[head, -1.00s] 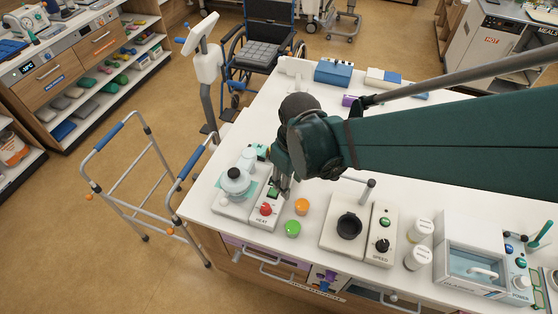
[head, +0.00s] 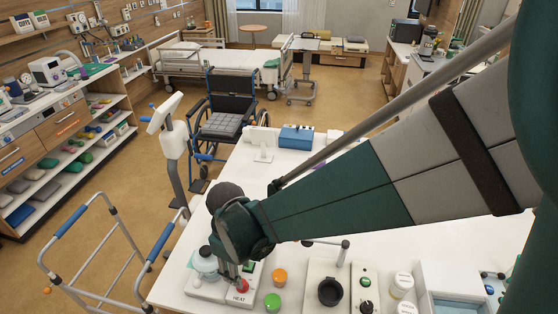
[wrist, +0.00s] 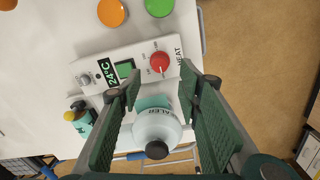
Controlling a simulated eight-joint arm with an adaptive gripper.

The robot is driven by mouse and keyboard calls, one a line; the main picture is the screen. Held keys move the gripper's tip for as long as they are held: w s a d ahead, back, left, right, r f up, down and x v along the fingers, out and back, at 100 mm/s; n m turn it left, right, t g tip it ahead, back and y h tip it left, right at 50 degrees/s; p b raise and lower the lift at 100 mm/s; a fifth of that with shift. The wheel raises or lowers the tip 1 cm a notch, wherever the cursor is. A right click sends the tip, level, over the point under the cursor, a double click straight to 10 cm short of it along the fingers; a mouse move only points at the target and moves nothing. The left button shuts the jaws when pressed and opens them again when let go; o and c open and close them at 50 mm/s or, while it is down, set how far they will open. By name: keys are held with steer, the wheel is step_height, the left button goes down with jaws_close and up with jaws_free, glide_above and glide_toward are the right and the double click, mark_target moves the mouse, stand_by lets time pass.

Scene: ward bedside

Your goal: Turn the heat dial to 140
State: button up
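The heat dial is a red knob (wrist: 159,62) on a white heater unit (wrist: 115,62), beside the word HEAT. Small scale numbers surround it, too small to read surely. A display (wrist: 104,71) on the unit reads 24°C, with a green button (wrist: 125,69) beside it. In the head view the red dial (head: 241,286) shows just past my gripper (head: 236,276). In the wrist view my gripper (wrist: 161,76) is open, its two fingers apart with the dial appearing between and just beyond the tips. I cannot tell whether they touch it.
Orange (head: 280,276) and green (head: 273,301) round lids lie right of the unit. A walker (head: 118,262) is left of the table.

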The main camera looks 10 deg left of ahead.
steer(key=shift+f, duration=0.1)
steer(key=shift+f, duration=3.8)
steer(key=c, duration=0.9)
